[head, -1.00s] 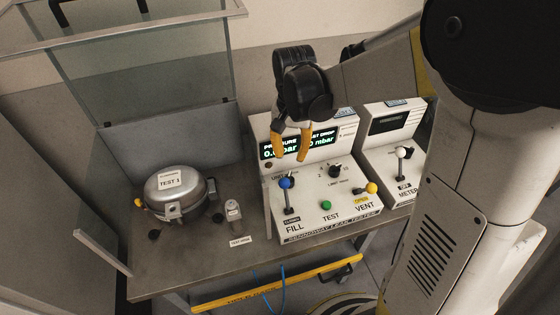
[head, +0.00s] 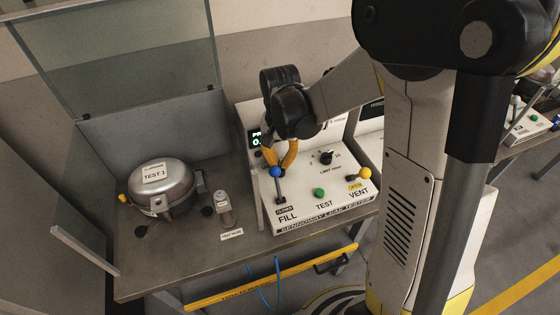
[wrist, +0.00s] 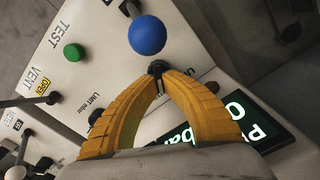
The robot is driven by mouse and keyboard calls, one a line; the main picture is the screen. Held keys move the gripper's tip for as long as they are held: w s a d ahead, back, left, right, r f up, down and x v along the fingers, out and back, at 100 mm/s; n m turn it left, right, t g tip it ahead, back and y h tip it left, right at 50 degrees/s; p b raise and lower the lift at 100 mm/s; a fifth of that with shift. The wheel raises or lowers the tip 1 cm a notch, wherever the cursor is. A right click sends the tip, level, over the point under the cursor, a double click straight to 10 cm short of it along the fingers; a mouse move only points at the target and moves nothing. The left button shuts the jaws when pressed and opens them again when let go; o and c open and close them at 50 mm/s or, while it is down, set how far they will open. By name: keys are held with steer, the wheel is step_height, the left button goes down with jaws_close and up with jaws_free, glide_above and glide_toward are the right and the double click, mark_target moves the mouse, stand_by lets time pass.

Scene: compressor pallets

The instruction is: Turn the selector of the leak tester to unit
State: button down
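The leak tester (head: 340,195) is a white console on the bench with a sloped panel. Its selector (wrist: 157,67) shows in the wrist view as a small black knob above the panel's lit display. My gripper (head: 277,167) has two curved orange fingers pointing down behind the blue-balled FILL lever (head: 279,186). In the wrist view the fingertips (wrist: 160,77) meet around the black knob. The selector's labels are hidden, so its setting cannot be read. The blue ball (wrist: 147,35) stands just beyond the fingertips, apart from them.
A green TEST button (head: 319,192), a black LIMIT knob (head: 326,157) and a yellow-balled VENT lever (head: 362,173) share the panel. A silver compressor (head: 160,190) and a small hose fitting (head: 224,207) stand left on the bench. A clear guard (head: 120,55) stands open.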

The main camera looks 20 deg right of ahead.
steer(key=shift+n, duration=0.3)
steer(key=n, duration=0.5)
steer(key=shift+a+n, duration=0.2)
steer(key=shift+n, duration=0.1)
steer(key=n, duration=0.5)
steer(key=shift+a+n, duration=0.15)
steer(key=shift+n, duration=0.15)
stand_by(0.4)
steer(key=c, duration=1.5)
jaws_free()
steer(key=shift+c, duration=0.2)
steer(key=shift+r, duration=0.1)
step_height(320, 180, up, 12)
